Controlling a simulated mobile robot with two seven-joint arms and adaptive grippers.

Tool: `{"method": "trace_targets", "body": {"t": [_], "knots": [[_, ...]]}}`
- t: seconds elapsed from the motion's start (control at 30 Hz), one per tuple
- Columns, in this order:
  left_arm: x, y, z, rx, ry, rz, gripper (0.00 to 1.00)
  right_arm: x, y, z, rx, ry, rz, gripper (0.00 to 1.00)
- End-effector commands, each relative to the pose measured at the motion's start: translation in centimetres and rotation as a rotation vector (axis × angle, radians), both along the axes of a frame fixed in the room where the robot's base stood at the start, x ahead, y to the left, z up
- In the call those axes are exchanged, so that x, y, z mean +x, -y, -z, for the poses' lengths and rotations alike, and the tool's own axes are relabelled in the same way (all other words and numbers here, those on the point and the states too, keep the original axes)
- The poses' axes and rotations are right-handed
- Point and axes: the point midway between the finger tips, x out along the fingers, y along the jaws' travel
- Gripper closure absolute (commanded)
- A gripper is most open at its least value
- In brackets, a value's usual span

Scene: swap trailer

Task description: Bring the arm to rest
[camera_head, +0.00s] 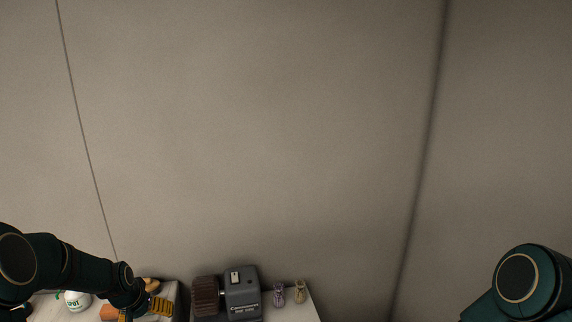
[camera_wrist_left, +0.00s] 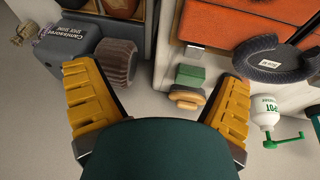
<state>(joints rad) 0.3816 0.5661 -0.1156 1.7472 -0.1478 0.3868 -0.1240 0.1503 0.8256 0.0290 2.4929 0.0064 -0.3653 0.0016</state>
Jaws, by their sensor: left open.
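My left arm comes in from the lower left in the head view, and its left gripper (camera_head: 150,305) is low, near the front end of a pale surface. In the left wrist view the two yellow fingers of the gripper (camera_wrist_left: 157,85) stand wide apart with nothing between them touching both. A green block (camera_wrist_left: 190,75) and a tan rounded piece (camera_wrist_left: 186,99) lie beyond the gap, closer to the right finger. My right arm shows only as a dark rounded link at the lower right of the head view; its gripper is out of view.
A grey boot-shine machine (camera_head: 242,294) with a brown brush (camera_head: 206,296) stands right of the gripper. Two small patterned objects (camera_head: 279,294) stand on its right. A white SPOT bottle (camera_head: 77,301) is at the left. The wall above is bare.

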Motion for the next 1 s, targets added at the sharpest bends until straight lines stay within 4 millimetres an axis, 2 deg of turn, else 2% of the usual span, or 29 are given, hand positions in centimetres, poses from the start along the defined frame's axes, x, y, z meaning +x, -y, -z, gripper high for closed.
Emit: {"method": "trace_targets", "body": {"t": [0.03, 0.2, 0.33, 0.5, 0.63, 0.8, 1.0], "knots": [[-1.1, 2.6, 2.8, -0.034, -0.027, 0.013, 0.06, 0.0, 0.0, 0.0, 0.0, 0.0, -0.001, 0.53], [-5.6, 10.7, 10.0, -0.128, -0.092, 0.033, 0.06, 0.0, 0.0, 0.0, 0.0, -0.001, -0.001, 0.53], [-10.7, 16.8, 14.2, -0.196, -0.155, 0.042, 0.06, -0.1, 0.0, 0.0, 0.0, -0.001, 0.0, 0.53], [-17.7, 22.9, 17.2, -0.26, -0.23, 0.043, 0.06, 0.0, 0.0, 0.0, 0.0, -0.001, 0.0, 0.53], [-22.4, 26.2, 18.1, -0.294, -0.283, 0.041, 0.06, 0.0, 0.0, 0.0, 0.0, -0.001, 0.0, 0.53], [-28.4, 29.5, 18.2, -0.328, -0.35, 0.04, 0.06, 0.0, 0.0, 0.0, 0.0, -0.001, 0.0, 0.53], [-25.8, 29.8, 20.6, -0.306, -0.282, 0.081, 0.06, -0.5, -0.2, 4.2, -0.001, -0.013, -0.009, 0.53]]}}
